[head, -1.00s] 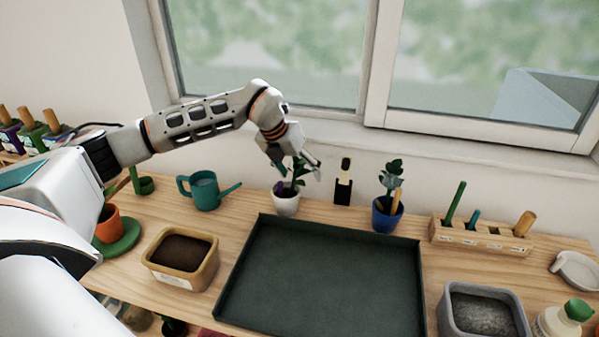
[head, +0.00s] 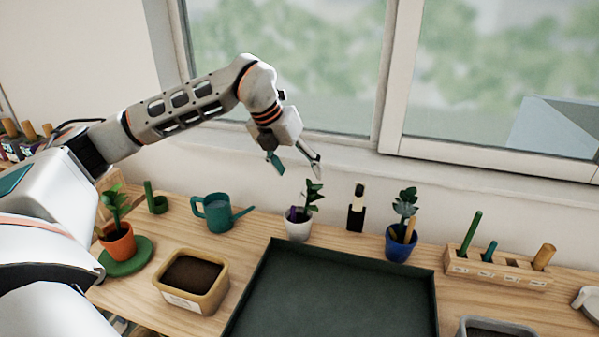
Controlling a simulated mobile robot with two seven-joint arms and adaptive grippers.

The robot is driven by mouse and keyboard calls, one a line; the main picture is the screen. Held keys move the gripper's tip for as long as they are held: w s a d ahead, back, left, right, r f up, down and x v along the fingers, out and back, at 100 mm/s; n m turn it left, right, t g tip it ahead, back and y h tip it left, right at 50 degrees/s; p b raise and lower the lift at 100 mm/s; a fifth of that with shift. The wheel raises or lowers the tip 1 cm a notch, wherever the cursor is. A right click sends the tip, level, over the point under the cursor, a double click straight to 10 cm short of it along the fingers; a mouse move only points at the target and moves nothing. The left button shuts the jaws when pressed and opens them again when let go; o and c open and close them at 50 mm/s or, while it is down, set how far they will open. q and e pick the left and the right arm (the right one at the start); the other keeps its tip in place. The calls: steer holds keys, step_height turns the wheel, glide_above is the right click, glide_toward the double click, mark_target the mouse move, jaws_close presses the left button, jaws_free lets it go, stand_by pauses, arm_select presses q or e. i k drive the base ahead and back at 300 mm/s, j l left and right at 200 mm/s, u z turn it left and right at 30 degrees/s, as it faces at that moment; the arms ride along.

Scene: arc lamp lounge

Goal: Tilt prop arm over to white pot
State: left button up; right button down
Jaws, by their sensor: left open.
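The white pot (head: 298,226) stands on the wooden bench behind the dark tray and holds a leafy plant and a small purple piece. My right gripper is out of view.
A dark green tray (head: 345,257) fills the bench front. A blue pot (head: 401,244) with a plant stands right of the black piece. A teal watering can (head: 218,213) is to the left. A wooden tool block (head: 496,269) stands at right.

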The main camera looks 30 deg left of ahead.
mark_target(358, 193)
steer(key=k+j, duration=0.25)
steer(key=k, duration=0.2)
steer(key=k+j, duration=0.3)
steer(key=k, duration=0.2)
